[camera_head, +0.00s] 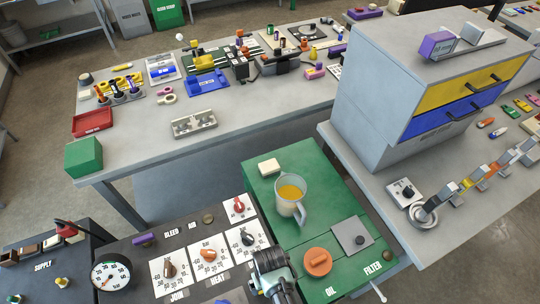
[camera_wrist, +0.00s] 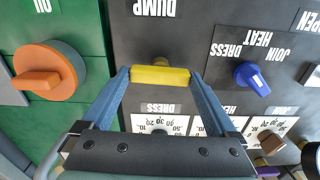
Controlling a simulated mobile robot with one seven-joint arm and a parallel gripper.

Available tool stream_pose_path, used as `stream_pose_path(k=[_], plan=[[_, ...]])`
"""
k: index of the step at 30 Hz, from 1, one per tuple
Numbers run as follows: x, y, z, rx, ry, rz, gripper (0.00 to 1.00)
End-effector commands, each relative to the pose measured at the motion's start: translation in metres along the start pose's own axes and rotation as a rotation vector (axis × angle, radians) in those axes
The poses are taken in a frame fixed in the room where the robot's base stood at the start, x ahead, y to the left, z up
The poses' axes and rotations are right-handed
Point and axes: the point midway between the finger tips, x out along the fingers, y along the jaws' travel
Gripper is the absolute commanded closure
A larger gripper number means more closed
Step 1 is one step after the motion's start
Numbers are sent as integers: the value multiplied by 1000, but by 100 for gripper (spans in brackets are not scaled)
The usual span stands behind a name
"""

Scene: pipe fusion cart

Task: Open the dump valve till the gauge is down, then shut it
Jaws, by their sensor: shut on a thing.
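In the wrist view, the yellow bar handle (camera_wrist: 160,76) of the dump valve lies crosswise in the picture, below an upside-down DUMP label (camera_wrist: 168,8). My gripper (camera_wrist: 160,74) is shut on this handle, with one blue-grey finger at each end of the bar. In the head view, my gripper (camera_head: 272,284) reaches down at the bottom edge; the handle is hidden there. A round white gauge (camera_head: 111,273) with a dark rim stands at the front left of the black panel. Its needle is too small to read surely.
Beside the dump valve are an orange OIL knob (camera_wrist: 40,79) on the green box (camera_wrist: 85,20) and a blue selector knob (camera_wrist: 252,79). A mug of yellow liquid (camera_head: 290,194) stands on the green box. Several dial plates (camera_head: 209,254) fill the panel behind my gripper.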

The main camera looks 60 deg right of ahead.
Motion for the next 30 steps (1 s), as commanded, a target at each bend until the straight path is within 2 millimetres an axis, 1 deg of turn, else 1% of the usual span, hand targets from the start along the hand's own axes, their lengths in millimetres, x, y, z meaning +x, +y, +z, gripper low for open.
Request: stream_pose_path(k=[7, 20, 21, 22, 30], plan=[[0, -1, 0, -58, -1, -2, 62], [0, 0, 0, -70, -1, -1, 62], [0, 0, 0, -70, -1, -1, 5], [0, 0, 0, -69, -1, -1, 0], [-1, 0, 0, -67, 0, 0, 0]])
